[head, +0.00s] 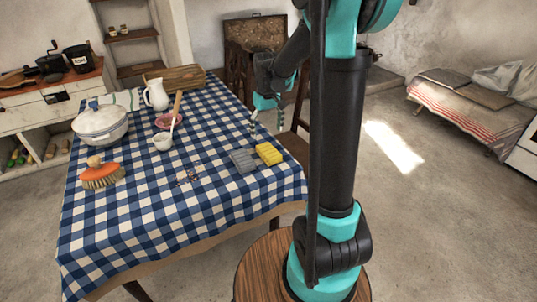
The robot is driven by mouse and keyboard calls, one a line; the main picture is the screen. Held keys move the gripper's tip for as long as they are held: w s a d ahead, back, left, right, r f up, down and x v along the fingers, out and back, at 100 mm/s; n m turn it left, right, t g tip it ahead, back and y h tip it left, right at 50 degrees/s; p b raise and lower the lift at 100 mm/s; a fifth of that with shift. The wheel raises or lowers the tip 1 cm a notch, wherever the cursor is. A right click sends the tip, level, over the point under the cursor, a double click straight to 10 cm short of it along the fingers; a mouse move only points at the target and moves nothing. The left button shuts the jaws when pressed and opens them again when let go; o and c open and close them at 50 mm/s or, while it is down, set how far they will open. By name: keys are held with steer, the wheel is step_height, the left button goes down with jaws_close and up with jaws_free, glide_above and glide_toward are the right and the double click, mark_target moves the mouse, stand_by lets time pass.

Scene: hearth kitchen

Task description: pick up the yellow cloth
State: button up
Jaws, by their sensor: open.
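The yellow cloth (268,154) lies folded on the blue-and-white checked tablecloth near the table's right edge, and its right side is close to the edge. A grey folded cloth (243,160) lies right beside it on the left. My gripper (267,122) hangs above the table's right side, behind and above the yellow cloth in the picture. It is open, apart from the cloth, and nothing shows between its fingers. The fingers are small in this view.
On the checked table (150,228) are a white lidded pot (100,126), a brush (100,175), a white cup (162,141), a pink bowl (166,122), a white jug (156,95) and small thin items (187,178). A chair (298,140) stands at the right edge. The table's front is clear.

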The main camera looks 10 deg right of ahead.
mark_target(269, 151)
step_height(269, 151, down, 3)
steer(key=shift+f, duration=0.15)
steer(key=shift+s+d+f, duration=0.1)
steer(key=shift+d+f, duration=0.05)
steer(key=shift+f, duration=1.25)
steer(key=shift+s+d+f, duration=0.1)
steer(key=shift+d+f, duration=0.05)
steer(key=shift+f, duration=1.2)
steer(key=shift+c, duration=0.3)
steer(key=c, duration=1.2)
steer(key=shift+c, duration=0.2)
step_height(269, 151, up, 20)
